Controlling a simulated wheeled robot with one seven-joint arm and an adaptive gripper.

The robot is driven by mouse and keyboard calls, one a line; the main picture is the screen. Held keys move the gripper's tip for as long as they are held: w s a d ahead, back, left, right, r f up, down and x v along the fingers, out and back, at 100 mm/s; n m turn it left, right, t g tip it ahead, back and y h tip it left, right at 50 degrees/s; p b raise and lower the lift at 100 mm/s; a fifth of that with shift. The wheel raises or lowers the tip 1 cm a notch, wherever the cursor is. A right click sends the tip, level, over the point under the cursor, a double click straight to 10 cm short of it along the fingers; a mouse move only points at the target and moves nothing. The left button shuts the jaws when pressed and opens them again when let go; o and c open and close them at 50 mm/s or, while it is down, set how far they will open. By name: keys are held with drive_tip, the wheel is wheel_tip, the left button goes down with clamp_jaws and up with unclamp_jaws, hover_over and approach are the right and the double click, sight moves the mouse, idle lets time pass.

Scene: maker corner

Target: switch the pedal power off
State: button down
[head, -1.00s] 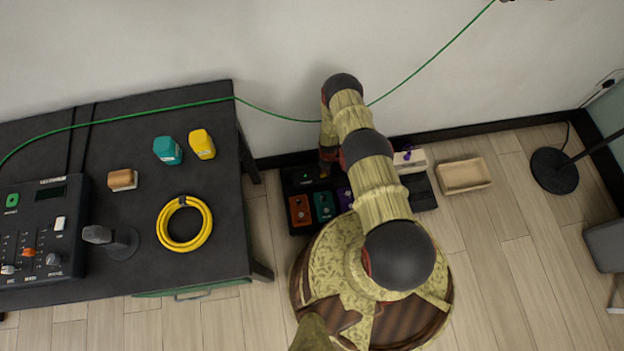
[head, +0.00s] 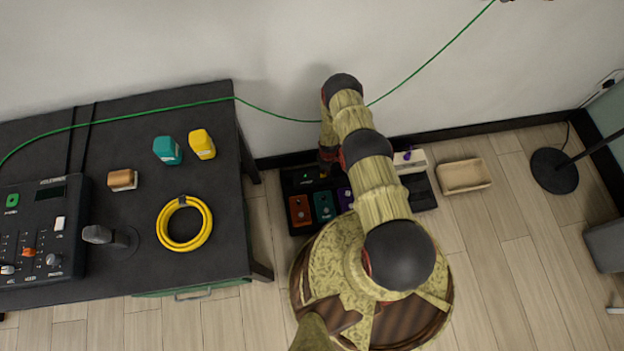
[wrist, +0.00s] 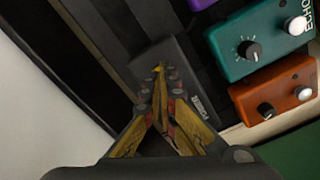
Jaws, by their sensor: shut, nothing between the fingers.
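The pedal power box (wrist: 185,90) is a dark block lettered "POWER" in the wrist view. It sits on the black pedalboard (head: 293,223) on the floor, and in the head view a small green mark shows at the power box (head: 302,177). My gripper (wrist: 160,70) is shut and empty, its fingertips over the box's upper-left part. I cannot tell whether they touch it. No switch shows clearly; the fingers may cover it. In the head view my arm hides most of the gripper.
An orange pedal (head: 300,211), a teal pedal (head: 323,206) and a purple pedal (head: 345,199) sit close beside the box. A white item (head: 410,160) stands at the board's right end, near an open tray (head: 464,176). The wall is behind; a dark table (head: 225,255) stands left.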

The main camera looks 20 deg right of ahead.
drive_tip(key=shift+f, duration=1.05)
idle(0.4)
drive_tip(key=shift+r, duration=0.15)
drive_tip(key=shift+r+p, duration=2.05)
drive_tip(key=shift+r, duration=1.3)
